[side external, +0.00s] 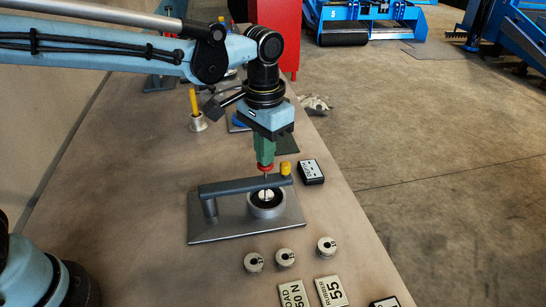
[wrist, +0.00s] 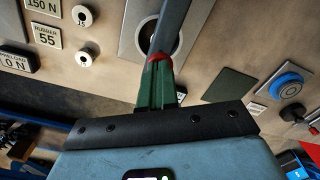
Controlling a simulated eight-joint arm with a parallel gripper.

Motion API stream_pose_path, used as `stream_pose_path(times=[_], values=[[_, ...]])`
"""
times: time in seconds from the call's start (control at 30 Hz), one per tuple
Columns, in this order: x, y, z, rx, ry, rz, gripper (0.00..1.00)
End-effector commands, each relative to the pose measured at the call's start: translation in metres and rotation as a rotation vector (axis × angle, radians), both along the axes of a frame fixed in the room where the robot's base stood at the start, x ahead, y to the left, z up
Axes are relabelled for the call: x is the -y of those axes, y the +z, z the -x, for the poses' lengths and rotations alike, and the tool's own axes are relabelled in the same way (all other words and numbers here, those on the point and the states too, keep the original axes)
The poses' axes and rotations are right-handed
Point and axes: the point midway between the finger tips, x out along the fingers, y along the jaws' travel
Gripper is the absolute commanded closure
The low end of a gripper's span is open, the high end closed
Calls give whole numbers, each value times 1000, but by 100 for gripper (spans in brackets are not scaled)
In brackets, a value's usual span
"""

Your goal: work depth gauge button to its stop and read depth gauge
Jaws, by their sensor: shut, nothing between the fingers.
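My gripper (side external: 265,167) points down with its green fingers and red tips shut and empty. It is just above a dark bar (side external: 235,186) that crosses a grey base plate (side external: 235,227). I cannot tell whether the tips touch the bar. The bar has a post at its left end and a yellow knob (side external: 285,168) at its right. Beneath it is a metal ring (side external: 251,203) with a pale centre. In the wrist view the tips (wrist: 160,57) overlap the bar (wrist: 172,25). No part is clearly marked as the depth gauge or its button; a blue round button (wrist: 287,86) sits at right.
Several small discs (side external: 285,256) and label plates, one reading RUBBER 55 (side external: 331,291), lie near the front. A black labelled box (side external: 310,172) is right of the base. A yellow rod in a cup (side external: 197,122) stands behind. Bare table lies left of the base.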

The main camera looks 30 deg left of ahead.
Motion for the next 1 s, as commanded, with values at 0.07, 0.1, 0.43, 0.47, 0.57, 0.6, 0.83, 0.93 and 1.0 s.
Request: stream_pose_path(times=[0.07,0.1,0.43,0.47,0.57,0.6,0.83,0.93,1.0], values=[[0,0,0,0,0,0,100],[0,0,0,0,0,0,100],[0,-9,0,0,0,0,100],[0,-10,0,0,0,0,100],[0,-10,0,0,0,0,100],[0,-10,0,0,0,0,100],[0,-11,0,0,0,0,100],[0,-14,0,0,0,0,100],[0,-17,0,0,0,0,100]])
